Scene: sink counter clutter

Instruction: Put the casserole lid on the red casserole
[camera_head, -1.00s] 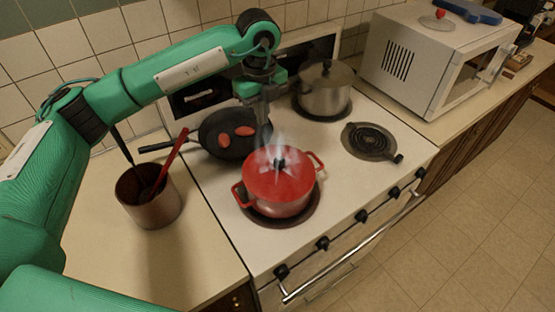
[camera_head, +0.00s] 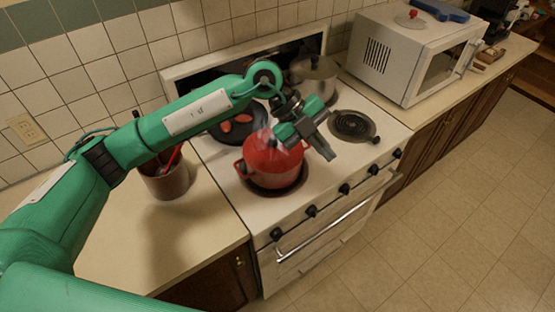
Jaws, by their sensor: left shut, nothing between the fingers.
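The red casserole (camera_head: 270,168) stands on the front left burner, with whitish steam above it. My left gripper (camera_head: 328,152) is shut and empty, above the stove just right of the casserole. My right gripper is out of view.
A black pan (camera_head: 222,136) with red pieces and a lidded steel pot (camera_head: 314,80) stand on the rear burners. A utensil crock (camera_head: 167,184) is on the left counter. A white microwave (camera_head: 395,65) carries a red-knobbed item (camera_head: 410,15).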

